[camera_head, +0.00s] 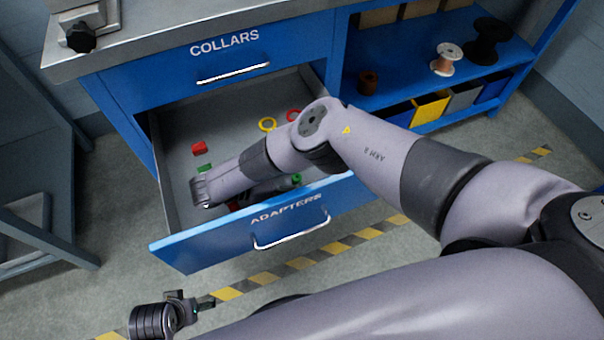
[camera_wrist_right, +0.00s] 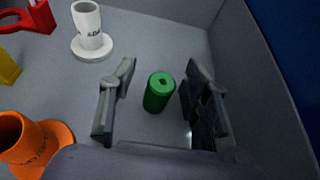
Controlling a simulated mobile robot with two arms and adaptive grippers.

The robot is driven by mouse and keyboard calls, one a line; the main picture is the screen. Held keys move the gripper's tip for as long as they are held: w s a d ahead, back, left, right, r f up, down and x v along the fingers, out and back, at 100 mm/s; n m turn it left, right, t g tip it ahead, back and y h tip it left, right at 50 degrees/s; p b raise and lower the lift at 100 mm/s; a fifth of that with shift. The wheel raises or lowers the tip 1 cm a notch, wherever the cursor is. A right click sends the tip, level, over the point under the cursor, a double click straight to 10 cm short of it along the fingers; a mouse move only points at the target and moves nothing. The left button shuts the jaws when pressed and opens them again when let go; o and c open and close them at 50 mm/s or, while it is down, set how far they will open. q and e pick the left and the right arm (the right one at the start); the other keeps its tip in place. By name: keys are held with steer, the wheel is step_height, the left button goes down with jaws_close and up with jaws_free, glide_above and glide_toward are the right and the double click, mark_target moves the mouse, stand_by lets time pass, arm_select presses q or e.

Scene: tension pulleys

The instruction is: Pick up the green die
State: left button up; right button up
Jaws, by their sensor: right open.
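My right gripper (camera_wrist_right: 160,76) is open, with one finger on each side of the die and gaps on both sides. In the head view my right arm reaches down into the open drawer and hides much of its contents. A green piece (camera_head: 296,180) shows by the front panel and another green piece (camera_head: 205,168) lies further left; I cannot tell which is the die. My left gripper (camera_head: 191,302) is outside the drawer at lower left, its jaw state unclear.
In the wrist view a white flanged piece (camera_wrist_right: 88,33), an orange flanged piece (camera_wrist_right: 32,142) and a red piece (camera_wrist_right: 35,18) lie to the left. The drawer wall (camera_wrist_right: 268,70) rises close on the right. The ADAPTERS front panel (camera_head: 190,247) bounds the drawer.

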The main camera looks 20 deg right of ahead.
steer(key=shift+s+a+r, duration=0.1)
steer(key=shift+a, duration=0.1)
steer(key=shift+c, duration=0.9)
jaws_close()
arm_select(q)
steer(key=shift+s+a, duration=0.35)
steer(key=shift+s, duration=0.1)
steer(key=shift+w+r, duration=0.1)
steer(key=shift+w, duration=0.15)
